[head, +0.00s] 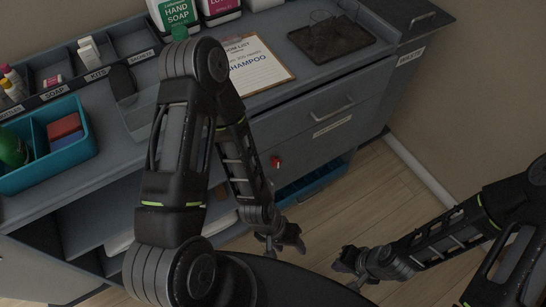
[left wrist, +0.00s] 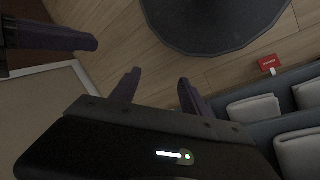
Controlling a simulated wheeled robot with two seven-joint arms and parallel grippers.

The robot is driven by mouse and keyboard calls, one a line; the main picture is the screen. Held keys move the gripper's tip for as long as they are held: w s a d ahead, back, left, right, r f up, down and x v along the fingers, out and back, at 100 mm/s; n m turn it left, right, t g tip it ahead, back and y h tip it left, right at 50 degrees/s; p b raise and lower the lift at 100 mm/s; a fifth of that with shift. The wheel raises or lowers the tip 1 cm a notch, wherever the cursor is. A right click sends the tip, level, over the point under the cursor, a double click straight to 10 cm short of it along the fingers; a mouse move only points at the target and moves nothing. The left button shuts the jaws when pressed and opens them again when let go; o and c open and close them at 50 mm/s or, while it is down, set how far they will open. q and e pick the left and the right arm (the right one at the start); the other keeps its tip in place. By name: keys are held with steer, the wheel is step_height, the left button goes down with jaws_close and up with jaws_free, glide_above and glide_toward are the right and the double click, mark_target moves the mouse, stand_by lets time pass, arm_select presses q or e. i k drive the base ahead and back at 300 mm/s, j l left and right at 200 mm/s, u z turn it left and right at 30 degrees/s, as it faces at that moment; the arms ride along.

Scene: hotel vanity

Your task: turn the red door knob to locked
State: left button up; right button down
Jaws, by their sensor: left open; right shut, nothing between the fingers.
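The red door knob (head: 276,161) is on the grey vanity front, just right of my left forearm in the head view. It is small, and I cannot tell which way it is turned. My left gripper (head: 285,248) is open and empty, below the knob in the picture and apart from it. Its two spread fingers also show in the left wrist view (left wrist: 158,88), with bare floor between them. My right gripper (head: 347,270) is shut and empty above the wood floor, to the right of the left one.
The vanity top holds a teal bin (head: 75,158), a clipboard (head: 262,70), a dark tray (head: 330,38) and bottles. A closed drawer (head: 325,115) has a bar handle. Floor (head: 400,210) is clear on the right.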

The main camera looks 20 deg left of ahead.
mark_target(276, 163)
steer(key=l+u, duration=0.15)
steer(key=l, duration=0.45)
steer(key=l+u, duration=0.15)
steer(key=l, duration=0.4)
steer(key=k+l+u, duration=0.1)
steer(key=l, duration=0.45)
steer(key=k+l+u, duration=0.15)
steer(key=l, duration=0.4)
